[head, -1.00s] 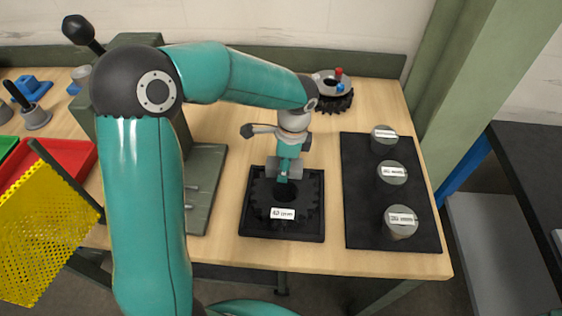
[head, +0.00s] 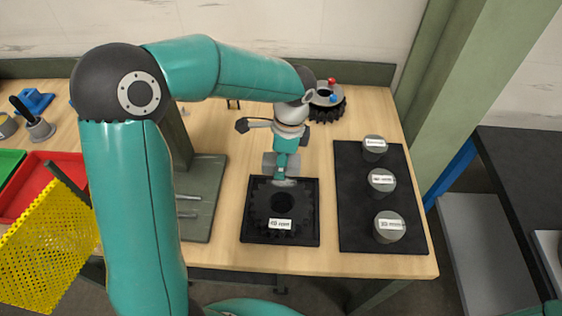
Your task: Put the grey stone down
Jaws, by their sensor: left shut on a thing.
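My left gripper (head: 283,168) hangs from above over the back edge of the black tray (head: 246,240), just behind the hole of the black toothed gear (head: 290,206). It is shut on a small grey piece (head: 286,182) that shows just under the fingers. I take this for the grey stone, but it is mostly hidden by the gripper. I cannot tell whether it touches the gear. The gear lies in the tray with a white label at its front. My right gripper is not in view.
A dark mat (head: 350,205) at the right holds three labelled grey cylinders (head: 382,182). Another toothed wheel with red and blue knobs (head: 325,104) stands at the back. A green metal plate (head: 203,220) lies left of the tray. Bare wood shows between tray and mat.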

